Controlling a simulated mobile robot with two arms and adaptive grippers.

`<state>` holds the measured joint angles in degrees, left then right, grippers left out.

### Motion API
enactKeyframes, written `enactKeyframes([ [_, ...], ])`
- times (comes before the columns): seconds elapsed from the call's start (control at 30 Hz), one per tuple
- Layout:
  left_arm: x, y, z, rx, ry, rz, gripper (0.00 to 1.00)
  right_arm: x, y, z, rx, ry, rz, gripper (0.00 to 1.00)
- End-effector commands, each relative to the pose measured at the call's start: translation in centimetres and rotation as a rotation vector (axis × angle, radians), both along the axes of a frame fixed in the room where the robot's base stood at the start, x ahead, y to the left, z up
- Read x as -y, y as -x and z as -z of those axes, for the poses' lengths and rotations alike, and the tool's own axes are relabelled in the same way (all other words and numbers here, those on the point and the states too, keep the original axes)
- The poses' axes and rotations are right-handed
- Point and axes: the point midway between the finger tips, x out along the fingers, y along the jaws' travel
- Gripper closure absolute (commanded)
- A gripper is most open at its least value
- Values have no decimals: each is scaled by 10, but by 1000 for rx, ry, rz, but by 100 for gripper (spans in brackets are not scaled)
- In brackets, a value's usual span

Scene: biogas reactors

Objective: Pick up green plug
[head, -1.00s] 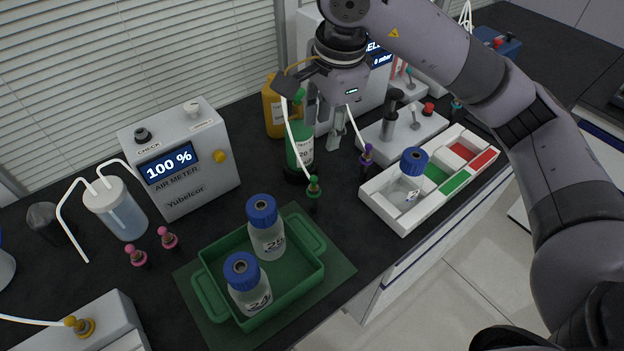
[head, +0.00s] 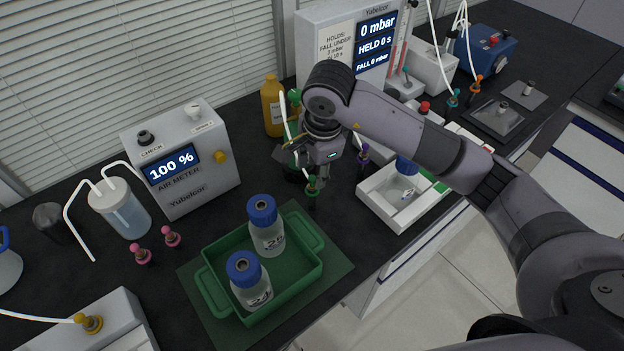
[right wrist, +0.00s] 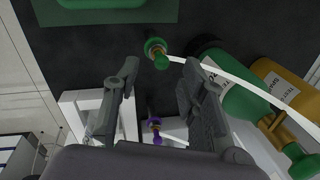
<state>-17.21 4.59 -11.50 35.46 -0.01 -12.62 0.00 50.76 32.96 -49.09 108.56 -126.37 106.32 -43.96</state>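The green plug (head: 312,187) stands on the dark bench, with a white tube joined to it, just right of the green tray. It also shows in the right wrist view (right wrist: 156,50), just beyond the fingertips and roughly in line with the gap between them. My right gripper (head: 311,170) is over the plug in the head view and partly hides it. In the right wrist view its two fingers (right wrist: 160,74) are apart with nothing held between them. My left gripper is not in view.
A purple plug (head: 363,156) stands close on the right, by a white divided tray (head: 385,213). A green bottle (right wrist: 230,92) and an orange bottle (head: 272,108) stand behind. The green tray (head: 213,290) holds two blue-capped bottles.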

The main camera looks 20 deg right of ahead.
Motion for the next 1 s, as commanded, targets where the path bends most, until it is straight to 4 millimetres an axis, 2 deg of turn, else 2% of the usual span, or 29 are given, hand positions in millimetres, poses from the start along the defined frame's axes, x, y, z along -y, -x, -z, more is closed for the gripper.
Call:
enactKeyframes([
  [0.07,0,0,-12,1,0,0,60,-1,-3,9,-7,0,3,62],
  [0.23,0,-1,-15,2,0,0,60,-1,-8,30,-3,-1,1,62],
  [0.5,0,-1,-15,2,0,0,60,-1,-9,33,0,-1,0,62],
  [1.0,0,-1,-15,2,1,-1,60,-1,-9,33,0,-1,1,95],
])
